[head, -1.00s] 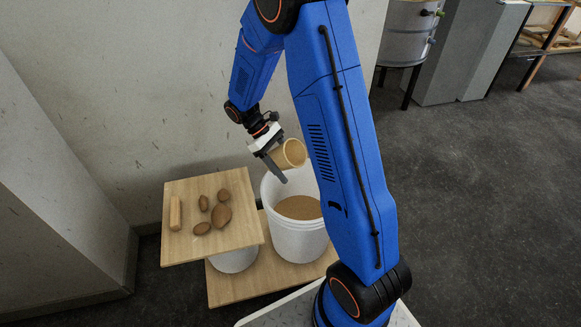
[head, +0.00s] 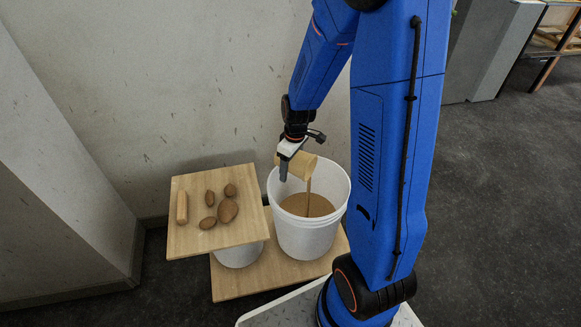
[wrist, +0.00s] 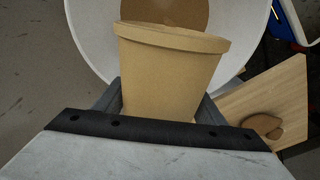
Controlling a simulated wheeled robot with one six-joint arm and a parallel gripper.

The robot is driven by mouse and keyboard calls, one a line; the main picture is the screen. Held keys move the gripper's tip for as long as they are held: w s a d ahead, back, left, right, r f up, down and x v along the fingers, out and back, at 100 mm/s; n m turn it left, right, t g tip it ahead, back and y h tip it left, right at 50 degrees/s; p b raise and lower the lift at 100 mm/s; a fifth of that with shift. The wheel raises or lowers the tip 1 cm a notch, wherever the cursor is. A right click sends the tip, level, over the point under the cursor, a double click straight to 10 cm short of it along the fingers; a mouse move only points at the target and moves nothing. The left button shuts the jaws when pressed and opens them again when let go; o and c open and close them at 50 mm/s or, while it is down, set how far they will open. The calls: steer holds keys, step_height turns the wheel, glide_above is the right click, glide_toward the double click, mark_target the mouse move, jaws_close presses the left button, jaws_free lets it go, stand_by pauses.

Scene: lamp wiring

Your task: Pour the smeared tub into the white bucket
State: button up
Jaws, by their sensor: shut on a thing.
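My gripper (head: 284,168) is shut on the tan tub (head: 298,165) and holds it over the white bucket (head: 308,238). The tub is tipped, and a brown stream (head: 309,186) falls from its mouth into the bucket. Brown stuff (head: 307,205) lies inside the bucket below. In the wrist view the tub (wrist: 170,75) sits between the two fingers, its rim toward the bucket (wrist: 90,30). The inside of the tub is hidden from both cameras. Any smears on it are too small to tell.
A wooden board (head: 215,237) left of the bucket holds several brown lumps (head: 228,210) and a pale stick (head: 182,207). It rests on another white bucket (head: 240,254). A lower wooden board (head: 280,277) lies beneath both buckets. The wall is close behind; dark floor is free at right.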

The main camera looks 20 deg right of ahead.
steer(key=shift+o, duration=0.2)
steer(key=shift+s+d+r+t+y, duration=0.1)
steer(key=shift+s+r+t+y, duration=0.1)
steer(key=shift+r+t+y, duration=0.3)
steer(key=shift+s+d+r+t+y, duration=0.15)
steer(key=shift+r+t+y, duration=0.25)
steer(key=shift+t, duration=0.3)
steer(key=shift+r+t, duration=0.3)
steer(key=shift+t, duration=0.1)
steer(key=shift+w+f+g+h, duration=0.15)
steer(key=shift+g+h, duration=0.25)
steer(key=shift+c, duration=0.2)
stand_by(1.6)
